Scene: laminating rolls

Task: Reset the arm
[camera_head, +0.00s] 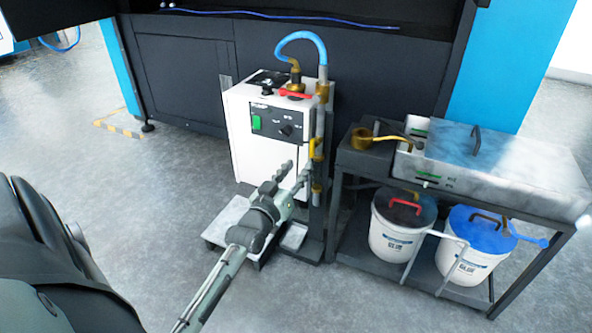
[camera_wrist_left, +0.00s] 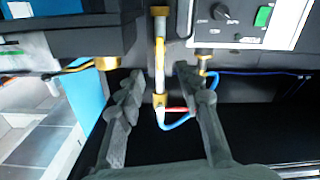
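My left gripper (camera_head: 294,174) reaches in from below in the head view, in front of the white machine (camera_head: 262,150). Its two fingers are apart with nothing between them. The left wrist view shows the gripper (camera_wrist_left: 158,80) open, with a vertical pipe (camera_wrist_left: 160,55) with yellow fittings beyond the gap. In the head view this pipe (camera_head: 320,120) stands just right of the fingertips, and its yellow handle (camera_head: 316,149) is close to them. I cannot tell whether a finger touches the pipe. My right gripper is not in view.
The machine has a green button (camera_head: 256,123) and a blue hose (camera_head: 300,37) on top. To the right, a dark metal stand (camera_head: 340,215) bears a steel box (camera_head: 500,160), with a white bucket (camera_head: 398,235) and a blue-lidded bucket (camera_head: 470,255) below. The floor at left is clear.

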